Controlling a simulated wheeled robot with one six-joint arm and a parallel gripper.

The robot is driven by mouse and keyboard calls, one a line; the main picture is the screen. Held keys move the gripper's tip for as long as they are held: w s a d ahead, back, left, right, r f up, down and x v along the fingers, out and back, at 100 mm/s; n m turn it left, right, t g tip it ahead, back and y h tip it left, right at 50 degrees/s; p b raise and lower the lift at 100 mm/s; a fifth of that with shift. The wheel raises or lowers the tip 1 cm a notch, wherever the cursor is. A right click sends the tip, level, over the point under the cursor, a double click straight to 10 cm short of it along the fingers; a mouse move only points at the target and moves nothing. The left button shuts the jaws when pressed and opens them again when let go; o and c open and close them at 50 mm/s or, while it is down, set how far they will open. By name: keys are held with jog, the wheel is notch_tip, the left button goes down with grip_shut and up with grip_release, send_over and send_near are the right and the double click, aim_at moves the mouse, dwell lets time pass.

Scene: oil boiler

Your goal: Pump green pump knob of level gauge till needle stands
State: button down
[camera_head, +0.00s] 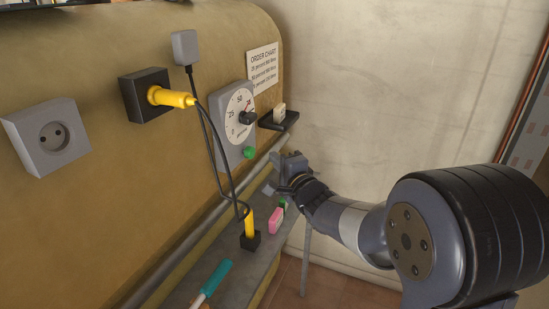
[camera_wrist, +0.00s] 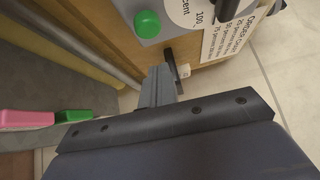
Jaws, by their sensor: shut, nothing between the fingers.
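The level gauge (camera_head: 222,147) is a grey box with a white round dial (camera_head: 233,107) on the tan boiler wall. The dial shows numbers and a black part near its right side; I cannot read the needle clearly. The green pump knob (camera_head: 249,152) is at the gauge's lower right. In the wrist view the green knob (camera_wrist: 147,24) is at the top, with part of the dial (camera_wrist: 195,10) beside it. My gripper (camera_head: 281,163) is shut and empty, to the right of and slightly below the knob, apart from it. Its fingers show in the wrist view (camera_wrist: 160,82).
A grey pipe (camera_head: 190,230) and a ledge run below the gauge. On the ledge are a pink-and-green block (camera_head: 275,219), a yellow plug (camera_head: 249,225) and a teal-handled tool (camera_head: 216,278). A black holder (camera_head: 280,121) juts out right of the gauge. A cable hangs at left.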

jog(key=v, duration=0.8)
jog(key=shift+s, duration=0.2)
jog(key=shift+f, duration=0.1)
dwell(0.3)
